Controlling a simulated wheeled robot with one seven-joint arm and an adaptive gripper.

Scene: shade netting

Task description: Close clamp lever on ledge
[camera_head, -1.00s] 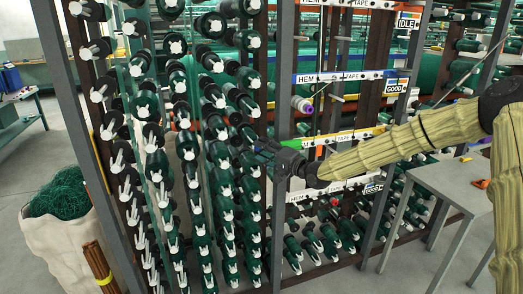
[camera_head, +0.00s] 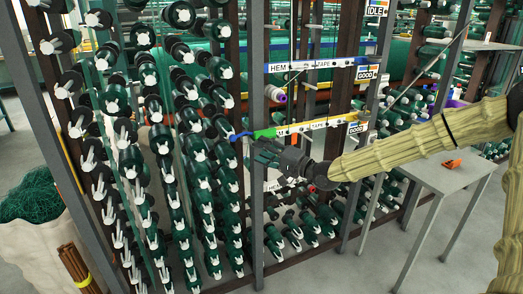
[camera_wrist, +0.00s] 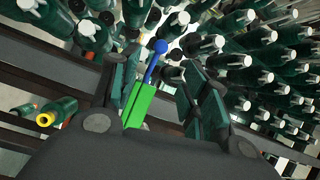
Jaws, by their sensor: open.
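The clamp on the ledge has a green body (camera_head: 265,132) and a blue lever (camera_head: 240,135) that sticks out to the left. It sits at the left end of the yellow-edged ledge (camera_head: 343,122) with the hem tape label. My gripper (camera_head: 256,150) is just below and in front of the clamp. In the wrist view, my open gripper (camera_wrist: 160,80) has one finger on each side of the green body (camera_wrist: 138,106) and the blue lever (camera_wrist: 155,62). The lever's round end points up and away. I cannot tell whether either finger touches it.
A grey upright post (camera_head: 257,220) stands close to my gripper. Racks of green spools (camera_head: 165,150) fill the left and the space below. A grey table (camera_head: 440,177) with an orange item (camera_head: 452,163) stands at right. A netting bag (camera_head: 35,200) is at far left.

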